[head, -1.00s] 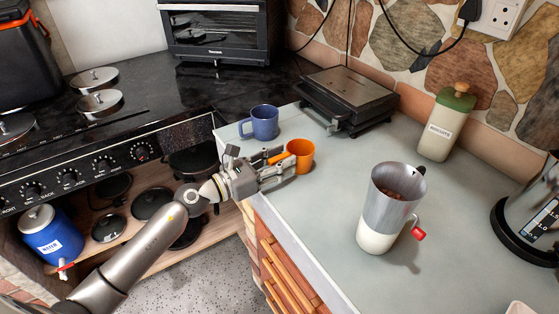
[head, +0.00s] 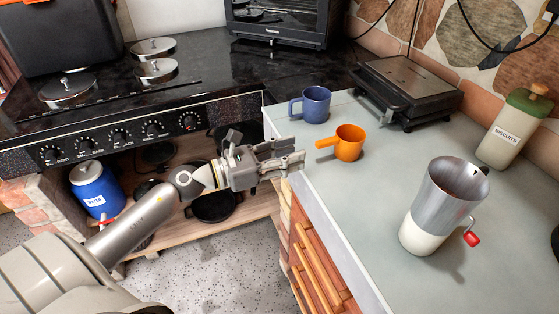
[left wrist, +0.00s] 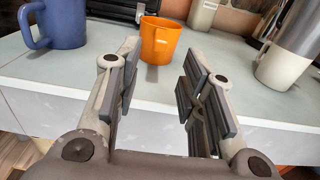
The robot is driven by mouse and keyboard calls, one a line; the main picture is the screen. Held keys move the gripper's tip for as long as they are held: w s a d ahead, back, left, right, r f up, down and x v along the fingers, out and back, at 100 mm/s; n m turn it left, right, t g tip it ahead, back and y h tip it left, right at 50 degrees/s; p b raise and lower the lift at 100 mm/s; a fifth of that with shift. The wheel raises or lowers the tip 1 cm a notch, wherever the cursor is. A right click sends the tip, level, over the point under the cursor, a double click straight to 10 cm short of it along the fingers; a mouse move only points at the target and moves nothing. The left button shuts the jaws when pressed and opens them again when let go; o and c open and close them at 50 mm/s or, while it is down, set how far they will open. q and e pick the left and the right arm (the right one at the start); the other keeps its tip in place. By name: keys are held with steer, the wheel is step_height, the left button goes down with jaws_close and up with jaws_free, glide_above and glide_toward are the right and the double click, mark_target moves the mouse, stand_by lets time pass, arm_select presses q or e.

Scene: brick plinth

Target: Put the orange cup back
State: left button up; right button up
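The orange cup (head: 348,143) stands upright on the grey-green counter, its handle pointing left in the head view. It also shows in the left wrist view (left wrist: 160,40), beyond the fingertips. My left gripper (head: 300,156) is open and empty, just left of the cup and apart from it, near the counter's edge. In the left wrist view its two fingers (left wrist: 160,85) are spread with a clear gap between them. My right gripper is not in view.
A blue mug (head: 315,105) stands behind the orange cup, with a black grill (head: 407,88) to its right. A grinder (head: 443,205) with a red-knobbed crank and a biscuits jar (head: 514,128) stand further right. The counter's front middle is clear.

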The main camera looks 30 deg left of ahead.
arm_select(q)
steer(key=shift+v, duration=1.1)
steer(key=w+a+f+n+t+y, duration=0.1)
steer(key=a+f+n+y, duration=0.35)
steer(key=f+n, duration=0.6)
steer(key=a+f+n+y, duration=0.3)
steer(key=a+f+n, duration=0.4)
steer(key=f, duration=0.7)
steer(key=s+f+n+g+y, duration=0.1)
steer(key=s+f+n+y, duration=0.2)
steer(key=f, duration=0.4)
steer(key=s+f+n+g, duration=0.2)
steer(key=s+f+n, duration=0.1)
steer(key=f+n, duration=0.35)
steer(key=s+d+f+n+g+y, duration=0.1)
steer(key=s+d+f+n+g, duration=0.2)
steer(key=s+f, duration=0.55)
steer(key=s+d+f+n+g, duration=0.25)
steer(key=s+f+n, duration=0.25)
steer(key=s+f, duration=0.4)
steer(key=s+d+f+n+g, duration=0.3)
steer(key=s+d+f, duration=0.1)
steer(key=s, duration=0.5)
steer(key=s+d+f+n+g, duration=0.3)
steer(key=s+d+f, duration=0.1)
steer(key=s, duration=0.5)
steer(key=shift+s+d+f+h, duration=0.2)
steer(key=shift+d+f+h, duration=0.15)
steer(key=shift+f, duration=0.45)
